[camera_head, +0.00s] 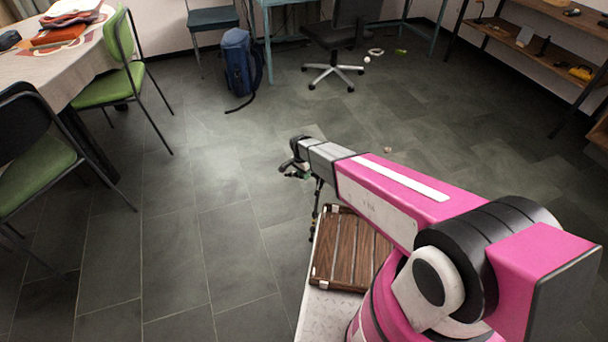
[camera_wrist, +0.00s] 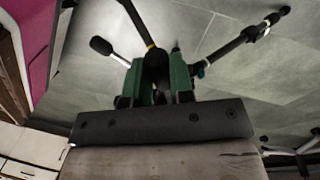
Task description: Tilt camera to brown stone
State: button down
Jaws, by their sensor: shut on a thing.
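My gripper (camera_head: 296,170) is at the end of my outstretched arm, above the floor in the middle of the head view. In the wrist view its two green fingers (camera_wrist: 155,85) are shut on a dark part of the tripod between them. Thin black tripod rods (camera_wrist: 238,42) spread out beyond the fingers. In the head view a slim black tripod leg (camera_head: 317,198) shows below my wrist. The camera itself is not clearly visible; my gripper and arm hide that area. A small brownish stone (camera_head: 387,150) lies on the floor, right of and beyond my gripper.
A brown slatted wooden board (camera_head: 345,250) lies close by my arm's base. A table (camera_head: 62,75) with green chairs (camera_head: 105,88) stands at left. A blue backpack (camera_head: 238,65), an office chair (camera_head: 335,40) and shelves (camera_head: 545,45) line the back. The middle floor is mostly clear.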

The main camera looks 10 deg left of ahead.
jog(key=shift+s+f, duration=0.1)
jog(key=shift+f, duration=0.15)
jog(key=c, duration=1)
grip_release()
jog(key=shift+r, duration=0.1)
jog(key=r, duration=0.3)
jog(key=a+r, duration=0.1)
jog(key=r, duration=0.6)
jog(key=shift+w+a+r, duration=0.25)
jog(key=shift+w+a, duration=0.05)
jog(key=shift+a, duration=0.1)
